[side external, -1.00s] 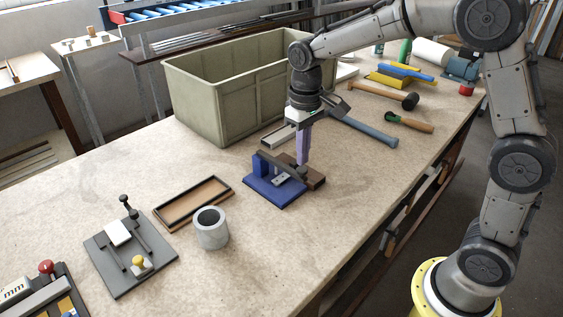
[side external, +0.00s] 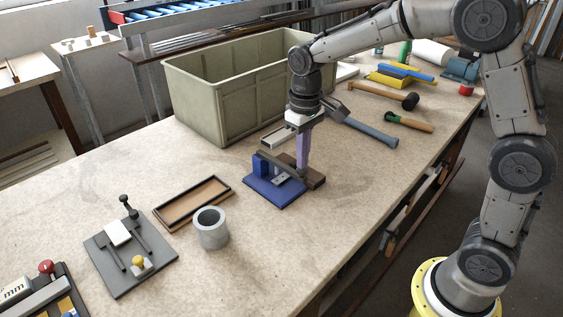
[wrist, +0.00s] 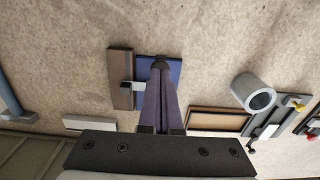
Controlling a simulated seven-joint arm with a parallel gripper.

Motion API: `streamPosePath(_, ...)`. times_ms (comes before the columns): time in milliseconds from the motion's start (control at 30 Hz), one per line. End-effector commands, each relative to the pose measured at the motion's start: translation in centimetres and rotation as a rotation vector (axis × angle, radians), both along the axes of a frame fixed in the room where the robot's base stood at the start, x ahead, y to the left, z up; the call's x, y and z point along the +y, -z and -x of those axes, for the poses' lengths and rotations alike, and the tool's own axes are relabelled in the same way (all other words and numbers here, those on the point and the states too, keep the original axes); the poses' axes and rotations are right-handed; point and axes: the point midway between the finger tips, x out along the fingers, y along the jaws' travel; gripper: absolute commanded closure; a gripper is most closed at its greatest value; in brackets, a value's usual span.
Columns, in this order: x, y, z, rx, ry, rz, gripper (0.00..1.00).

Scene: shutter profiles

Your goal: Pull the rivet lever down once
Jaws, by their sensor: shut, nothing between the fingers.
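The rivet fixture has a blue base (side external: 278,196) with a blue upright block (side external: 261,165), and lies on the bench in the middle of the side external view.
A brown block (side external: 315,181) sits against the fixture's right side. A shallow tray (side external: 193,203), a grey cup (side external: 211,229) and a grey jig plate (side external: 130,255) stand to the left. A large green bin (side external: 215,95) is behind. A hammer (side external: 370,132) lies at the right.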

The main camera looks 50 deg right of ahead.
Motion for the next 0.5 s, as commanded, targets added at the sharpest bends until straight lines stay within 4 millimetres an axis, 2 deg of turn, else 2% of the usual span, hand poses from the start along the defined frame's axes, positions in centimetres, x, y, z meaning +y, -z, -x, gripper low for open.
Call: streamPosePath(500,0.00,0.80,-0.02,-0.001,0.000,0.000,1.00)
